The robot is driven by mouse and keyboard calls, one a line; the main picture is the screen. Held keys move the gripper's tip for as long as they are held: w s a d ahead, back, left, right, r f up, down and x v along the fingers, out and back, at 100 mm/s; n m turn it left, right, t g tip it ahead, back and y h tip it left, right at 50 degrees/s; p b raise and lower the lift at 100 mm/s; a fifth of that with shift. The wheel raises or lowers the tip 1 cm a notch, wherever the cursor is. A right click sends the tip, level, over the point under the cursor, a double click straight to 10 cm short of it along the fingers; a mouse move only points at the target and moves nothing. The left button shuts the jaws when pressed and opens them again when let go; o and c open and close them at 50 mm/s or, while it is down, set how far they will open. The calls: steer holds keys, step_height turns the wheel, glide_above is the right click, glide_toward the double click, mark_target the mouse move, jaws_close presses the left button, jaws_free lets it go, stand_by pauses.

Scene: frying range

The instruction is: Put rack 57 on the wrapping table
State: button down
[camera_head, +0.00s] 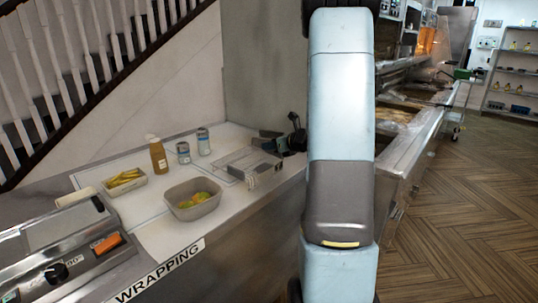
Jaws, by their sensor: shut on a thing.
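A grey metal rack (247,164) is at the right end of the white wrapping table (150,240), low over or on its top. A small pale label shows on its near side, too small to read. Dark parts of my gripper (277,143) show at the rack's back right corner, just left of my arm. My gripper is shut on the rack; its fingertips are not clear. My arm hides what lies behind it. I cannot tell whether the rack rests fully on the table.
On the table are a grey tub (192,206), a tray of chips (125,183), a brown bottle (157,156) and two cans (183,153). A control panel (65,265) sits at the left front. The frying range (412,150) runs along the right; the wooden floor (465,220) is clear.

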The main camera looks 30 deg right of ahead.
mark_target(272, 153)
step_height(272, 153, down, 3)
steer(key=shift+w+f, duration=0.1)
steer(key=shift+w, duration=0.05)
steer(key=c, duration=1.1)
jaws_free()
